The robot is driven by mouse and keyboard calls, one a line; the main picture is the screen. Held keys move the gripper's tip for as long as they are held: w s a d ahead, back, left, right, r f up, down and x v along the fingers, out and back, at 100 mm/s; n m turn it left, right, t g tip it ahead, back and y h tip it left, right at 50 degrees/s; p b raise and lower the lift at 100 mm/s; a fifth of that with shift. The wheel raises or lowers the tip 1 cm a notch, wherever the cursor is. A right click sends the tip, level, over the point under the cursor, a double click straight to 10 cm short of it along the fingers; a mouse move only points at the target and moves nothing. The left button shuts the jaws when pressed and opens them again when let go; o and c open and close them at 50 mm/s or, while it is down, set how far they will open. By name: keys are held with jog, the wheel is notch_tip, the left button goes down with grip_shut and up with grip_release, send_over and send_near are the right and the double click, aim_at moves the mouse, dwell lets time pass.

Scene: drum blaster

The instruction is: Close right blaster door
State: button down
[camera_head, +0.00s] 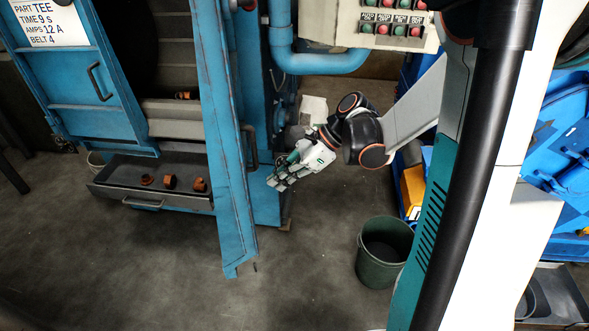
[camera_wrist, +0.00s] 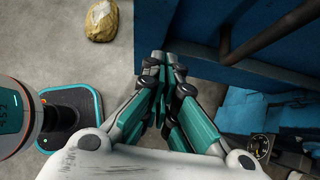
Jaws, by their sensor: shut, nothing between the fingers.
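The right blaster door (camera_head: 224,150) is a tall blue panel standing open, swung out toward the viewer and seen nearly edge-on in the head view. Its dark handle (camera_head: 249,146) is on the side facing my arm. My gripper (camera_head: 274,183) is shut and empty, just right of the door at its lower half. In the wrist view my gripper's fingertips (camera_wrist: 163,62) are together beside the edge of the blue door (camera_wrist: 210,45), with the handle bar (camera_wrist: 280,32) to the right. I cannot tell whether they touch the door.
The left door (camera_head: 75,90) with a sign also stands open. Between the doors, a grey tray (camera_head: 165,205) holds several orange-brown parts. A control panel (camera_head: 385,22) is at the top. A dark green bin (camera_head: 384,250) stands right on the floor. Floor in front is clear.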

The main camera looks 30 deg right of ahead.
jog(key=shift+w+a, duration=0.25)
jog(key=shift+a, duration=0.4)
jog(key=shift+w+a, duration=0.2)
jog(key=shift+a, duration=0.45)
jog(key=shift+w+a, duration=0.25)
jog(key=shift+a, duration=0.4)
jog(key=shift+a, duration=0.1)
